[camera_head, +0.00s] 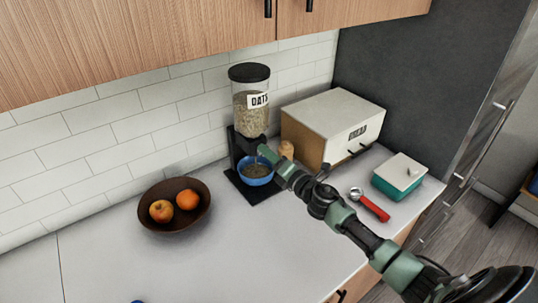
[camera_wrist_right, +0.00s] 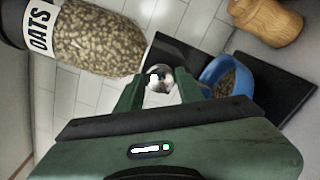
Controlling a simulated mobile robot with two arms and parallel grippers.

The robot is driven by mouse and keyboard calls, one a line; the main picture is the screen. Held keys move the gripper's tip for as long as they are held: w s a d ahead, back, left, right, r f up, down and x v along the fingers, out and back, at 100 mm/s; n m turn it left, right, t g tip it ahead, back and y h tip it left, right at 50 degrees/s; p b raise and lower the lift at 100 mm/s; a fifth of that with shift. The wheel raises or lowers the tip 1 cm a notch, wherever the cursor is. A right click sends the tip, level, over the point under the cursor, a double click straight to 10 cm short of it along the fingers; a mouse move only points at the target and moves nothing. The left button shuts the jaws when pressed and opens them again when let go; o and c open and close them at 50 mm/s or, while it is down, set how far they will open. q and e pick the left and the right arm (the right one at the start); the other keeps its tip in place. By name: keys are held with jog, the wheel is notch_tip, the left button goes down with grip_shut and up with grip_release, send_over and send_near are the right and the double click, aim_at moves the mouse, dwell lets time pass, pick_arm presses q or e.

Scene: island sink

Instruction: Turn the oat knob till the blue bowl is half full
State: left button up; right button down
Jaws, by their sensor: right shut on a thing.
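The oat dispenser (camera_head: 250,112) is a clear jar labelled OATS with a black lid, on a black stand against the tiled wall. It also shows in the right wrist view (camera_wrist_right: 98,42). The round silver oat knob (camera_wrist_right: 159,76) is between the fingers of my right gripper (camera_wrist_right: 158,88), which is shut on it. In the head view my right gripper (camera_head: 268,154) reaches the dispenser's front and hides the knob. The blue bowl (camera_head: 256,180) stands on the black base below. Some oats lie in it in the right wrist view (camera_wrist_right: 213,72); its exact level is partly hidden. My left gripper is out of view.
A brown bowl (camera_head: 152,219) with fruit stands to the left. A bread box (camera_head: 325,118) stands right of the dispenser, with a wooden shaker (camera_head: 286,149) between. A red-handled scoop (camera_head: 373,207) and a teal container (camera_head: 397,185) lie further right. The front left counter is mostly clear.

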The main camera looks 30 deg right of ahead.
jog(key=shift+m, duration=1.3)
jog(key=c, duration=0.9)
grip_release()
jog(key=shift+d, duration=0.1)
jog(key=s+d+b, duration=0.1)
jog(key=s+b, duration=0.1)
jog(key=s, duration=0.5)
jog(key=shift+s, duration=0.35)
